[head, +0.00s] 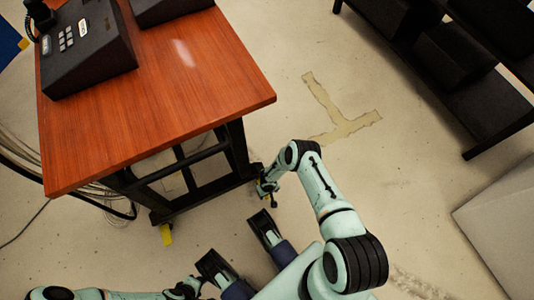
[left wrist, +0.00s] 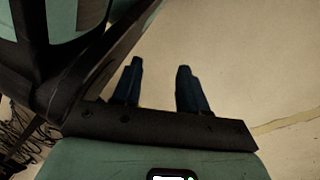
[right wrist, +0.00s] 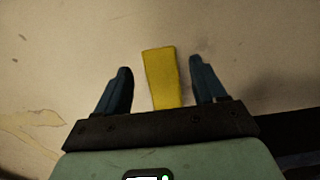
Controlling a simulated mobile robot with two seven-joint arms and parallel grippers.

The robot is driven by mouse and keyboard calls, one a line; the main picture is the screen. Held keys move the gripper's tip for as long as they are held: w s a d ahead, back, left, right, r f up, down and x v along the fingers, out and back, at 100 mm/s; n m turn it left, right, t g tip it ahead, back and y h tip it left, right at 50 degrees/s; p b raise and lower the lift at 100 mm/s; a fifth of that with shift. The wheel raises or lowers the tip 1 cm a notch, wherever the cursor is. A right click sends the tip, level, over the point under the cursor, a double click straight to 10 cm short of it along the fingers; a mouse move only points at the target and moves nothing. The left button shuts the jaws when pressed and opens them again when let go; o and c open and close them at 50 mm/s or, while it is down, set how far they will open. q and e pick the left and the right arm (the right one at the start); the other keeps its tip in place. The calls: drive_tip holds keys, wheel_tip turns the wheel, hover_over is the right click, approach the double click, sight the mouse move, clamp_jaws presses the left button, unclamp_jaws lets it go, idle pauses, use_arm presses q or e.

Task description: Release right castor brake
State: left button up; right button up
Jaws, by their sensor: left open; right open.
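The right castor brake is a yellow tab (right wrist: 160,80) in the right wrist view. It stands between the two blue fingers of my right gripper (right wrist: 159,68), with a gap on each side; the fingers are open. In the head view my right gripper (head: 268,193) is low beside the right foot of the cart (head: 160,118), and the arm mostly hides the right brake there. A second yellow brake tab (head: 166,235) hangs at the cart's left foot. My left gripper (left wrist: 159,86) is open and empty over bare floor.
A dark desk phone (head: 85,45) sits on the cart's wooden top. Cables (head: 100,195) lie on the floor left of the cart. A black shelf (head: 450,75) stands at upper right and a grey box (head: 505,225) at right. Floor between is clear.

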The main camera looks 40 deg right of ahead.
use_arm(q)
drive_tip(key=shift+s+a+f+g+b, duration=0.1)
drive_tip(key=shift+s+f+g+b, duration=0.1)
drive_tip(key=shift+s+f, duration=0.35)
drive_tip(key=shift+s+a+f+g+b, duration=0.1)
drive_tip(key=shift+s+f+g+b, duration=0.1)
drive_tip(key=shift+s, duration=0.5)
use_arm(e)
drive_tip(key=shift+f, duration=0.9)
clamp_jaws()
drive_tip(key=shift+w+d+r, duration=0.1)
drive_tip(key=shift+d, duration=0.05)
drive_tip(key=shift+d+r+g+b, duration=0.1)
drive_tip(key=shift+r+g+b, duration=0.1)
drive_tip(key=shift+g+b, duration=0.25)
use_arm(q)
drive_tip(key=shift+s+a+f+g, duration=0.1)
drive_tip(key=shift+s+f+g, duration=0.2)
drive_tip(key=shift+s, duration=0.35)
drive_tip(key=shift+s+f+g, duration=0.2)
drive_tip(key=shift+s+f, duration=0.1)
drive_tip(key=shift+s, duration=0.35)
use_arm(e)
drive_tip(key=shift+w+r+g+y, duration=0.15)
drive_tip(key=shift+r+g+y, duration=0.25)
drive_tip(key=shift+g, duration=0.55)
drive_tip(key=shift+r, duration=0.1)
unclamp_jaws()
